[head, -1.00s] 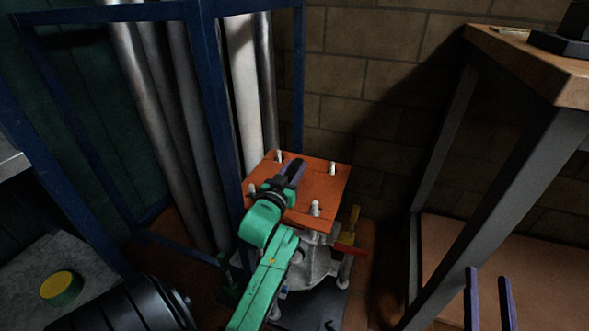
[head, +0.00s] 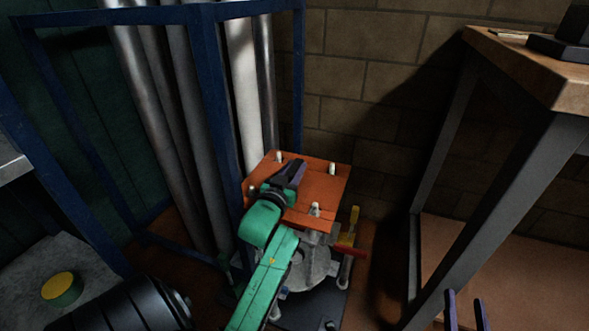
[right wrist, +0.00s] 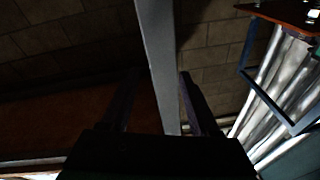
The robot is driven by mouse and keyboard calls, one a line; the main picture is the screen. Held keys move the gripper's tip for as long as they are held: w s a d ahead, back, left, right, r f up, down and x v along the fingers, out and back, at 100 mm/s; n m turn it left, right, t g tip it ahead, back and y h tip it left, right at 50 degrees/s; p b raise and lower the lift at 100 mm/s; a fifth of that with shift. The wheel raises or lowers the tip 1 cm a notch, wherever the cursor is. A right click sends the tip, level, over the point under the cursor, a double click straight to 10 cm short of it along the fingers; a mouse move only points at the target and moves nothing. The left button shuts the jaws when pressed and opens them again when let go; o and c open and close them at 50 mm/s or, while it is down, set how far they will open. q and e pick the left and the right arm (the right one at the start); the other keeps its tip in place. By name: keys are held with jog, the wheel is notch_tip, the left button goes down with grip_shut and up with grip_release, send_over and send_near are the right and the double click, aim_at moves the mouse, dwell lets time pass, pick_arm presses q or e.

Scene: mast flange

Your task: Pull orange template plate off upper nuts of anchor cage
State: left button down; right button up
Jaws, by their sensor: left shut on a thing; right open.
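The orange template plate (head: 325,187) lies roughly level in the middle of the head view, with pale bolt ends showing at its corners. Its top right corner piece also shows in the right wrist view (right wrist: 284,12). The anchor cage (head: 308,268) is below it, with a grey metal body partly hidden by the plate and my green arm. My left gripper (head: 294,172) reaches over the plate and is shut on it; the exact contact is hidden. My right gripper (head: 466,296) is open and empty at the bottom right, well away from the plate; its fingers show in the right wrist view (right wrist: 158,88).
A blue frame rack (head: 205,100) with tall metal pipes stands close on the left of the plate. A wooden-topped bench (head: 530,65) with grey legs stands on the right. A brick wall is behind. A green-and-yellow round object (head: 62,289) sits at lower left.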

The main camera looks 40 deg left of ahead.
aim_at(295, 167)
pick_arm(q)
jog(key=shift+r, duration=0.25)
jog(key=shift+r+p, duration=0.15)
jog(key=shift+p, duration=0.15)
jog(key=shift+r, duration=0.2)
jog(key=shift+r+p, duration=0.1)
jog(key=shift+p, duration=0.25)
pick_arm(e)
jog(key=shift+s+f+g, duration=2.3)
jog(key=shift+s+f, duration=1.6)
jog(key=shift+f, duration=2.8)
pick_arm(q)
jog(key=shift+r, duration=0.15)
jog(key=shift+r+p, duration=0.35)
jog(key=shift+p, duration=0.2)
jog(key=shift+r+p, duration=0.4)
jog(key=shift+p, duration=0.05)
jog(key=shift+r+p, duration=0.45)
jog(key=shift+p, duration=0.05)
jog(key=shift+r+p, duration=0.4)
jog(key=shift+p, duration=0.1)
jog(key=shift+r+p, duration=0.75)
jog(key=shift+p, duration=0.1)
jog(key=shift+r, duration=0.1)
pick_arm(e)
jog(key=s+r+g, duration=0.1)
jog(key=s+r+g+h, duration=0.1)
jog(key=s+r, duration=0.1)
jog(key=shift+s+a+g, duration=0.15)
jog(key=shift+a+g, duration=0.25)
